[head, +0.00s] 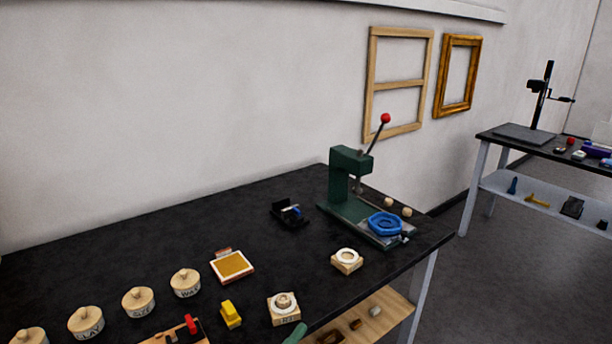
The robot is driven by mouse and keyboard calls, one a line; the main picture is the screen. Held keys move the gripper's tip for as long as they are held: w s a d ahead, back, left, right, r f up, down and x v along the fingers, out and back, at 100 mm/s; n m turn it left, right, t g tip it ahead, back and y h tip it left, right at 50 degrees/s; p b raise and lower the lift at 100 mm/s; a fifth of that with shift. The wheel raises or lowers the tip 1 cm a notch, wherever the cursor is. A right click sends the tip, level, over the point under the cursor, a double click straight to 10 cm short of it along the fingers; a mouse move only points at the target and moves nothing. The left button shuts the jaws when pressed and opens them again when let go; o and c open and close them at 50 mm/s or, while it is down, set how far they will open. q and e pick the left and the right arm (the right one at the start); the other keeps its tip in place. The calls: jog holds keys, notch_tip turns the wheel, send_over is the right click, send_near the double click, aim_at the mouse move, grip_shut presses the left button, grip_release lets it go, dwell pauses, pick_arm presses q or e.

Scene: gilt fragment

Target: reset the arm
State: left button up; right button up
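Neither of my grippers shows in the head view. A dark green press (346,181) stands at the right end of the black worktable (150,238). Its lever (375,138) is tilted up to the right and ends in a red ball. A blue faceted dish (386,223) sits on the front of the press's base. Which arm the task means cannot be told from this view.
Several lidded wooden pots (138,301) line the table's front left. A framed gold-coloured pad (232,265), yellow block (231,314) and two wooden blocks with round tops (347,260) (284,307) lie nearby. A second table (500,133) stands right; floor lies between.

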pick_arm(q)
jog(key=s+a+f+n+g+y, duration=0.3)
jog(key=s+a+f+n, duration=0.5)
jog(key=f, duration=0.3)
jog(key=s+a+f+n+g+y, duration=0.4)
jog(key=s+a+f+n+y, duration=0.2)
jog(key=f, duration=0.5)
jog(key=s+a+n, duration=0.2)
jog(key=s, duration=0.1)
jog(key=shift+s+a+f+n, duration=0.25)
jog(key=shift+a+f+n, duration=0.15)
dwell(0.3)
